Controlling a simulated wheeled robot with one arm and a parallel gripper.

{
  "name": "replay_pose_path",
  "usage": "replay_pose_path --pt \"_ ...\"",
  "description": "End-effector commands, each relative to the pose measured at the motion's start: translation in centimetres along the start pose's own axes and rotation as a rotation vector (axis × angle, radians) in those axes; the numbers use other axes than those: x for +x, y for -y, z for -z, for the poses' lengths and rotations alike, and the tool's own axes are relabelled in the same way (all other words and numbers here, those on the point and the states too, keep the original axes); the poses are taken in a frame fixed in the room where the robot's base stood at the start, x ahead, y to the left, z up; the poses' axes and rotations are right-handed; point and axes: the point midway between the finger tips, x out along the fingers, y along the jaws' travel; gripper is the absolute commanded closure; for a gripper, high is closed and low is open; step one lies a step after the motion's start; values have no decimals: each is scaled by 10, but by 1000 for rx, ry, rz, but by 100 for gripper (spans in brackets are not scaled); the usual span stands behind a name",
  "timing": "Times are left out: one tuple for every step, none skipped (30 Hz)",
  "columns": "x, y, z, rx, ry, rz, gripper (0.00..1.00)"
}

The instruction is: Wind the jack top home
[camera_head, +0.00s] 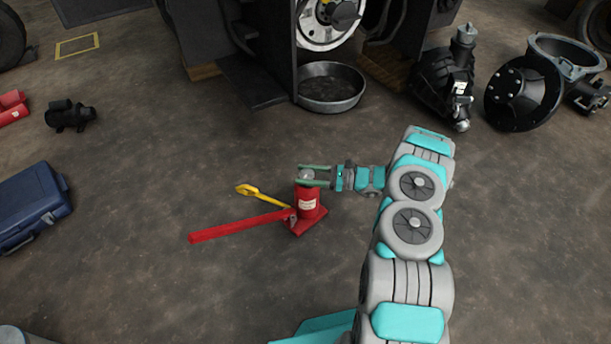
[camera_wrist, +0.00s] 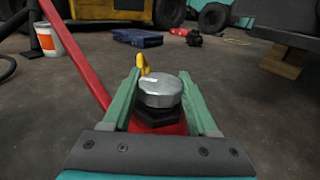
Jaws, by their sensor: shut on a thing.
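A red bottle jack (camera_head: 308,203) stands upright on its red base on the concrete floor. Its long red handle (camera_head: 238,226) reaches out to the left, and the handle also shows in the wrist view (camera_wrist: 76,56). My gripper (camera_head: 306,174) comes in level from the right at the top of the jack. In the wrist view its two green fingers lie on either side of the round silver jack top (camera_wrist: 160,91), shut on it. A dark hex collar (camera_wrist: 157,117) shows just below the silver top. The red body below is mostly hidden by my gripper.
A yellow tool (camera_head: 262,196) lies behind the handle. A blue case (camera_head: 34,207) sits at the left. A round metal pan (camera_head: 330,87) lies by the forklift (camera_head: 263,78) behind. Dark machine parts stand back right. Floor around the jack is mostly clear.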

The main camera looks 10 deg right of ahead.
Motion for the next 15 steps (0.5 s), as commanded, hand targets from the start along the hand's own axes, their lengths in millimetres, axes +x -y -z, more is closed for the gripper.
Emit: replay_pose_path --pt "2 -1 0 3 5 33 97" --pt "2 -1 0 4 7 56 97" --pt "2 0 -1 2 7 84 97" --pt "1 0 0 1 6 109 97" --pt "2 0 1 2 5 130 97" --pt "2 0 1 4 7 159 97" --pt "2 0 1 3 8 179 97" --pt "1 0 0 1 8 200 97" --pt "2 0 0 1 8 225 97" --pt "2 1 0 2 8 245 97" --pt "2 0 0 2 7 262 97" --pt "2 1 0 1 8 286 97" --pt "2 1 0 0 8 302 97" --pt "1 1 0 1 9 319 97" --pt "2 0 0 1 8 338 97"
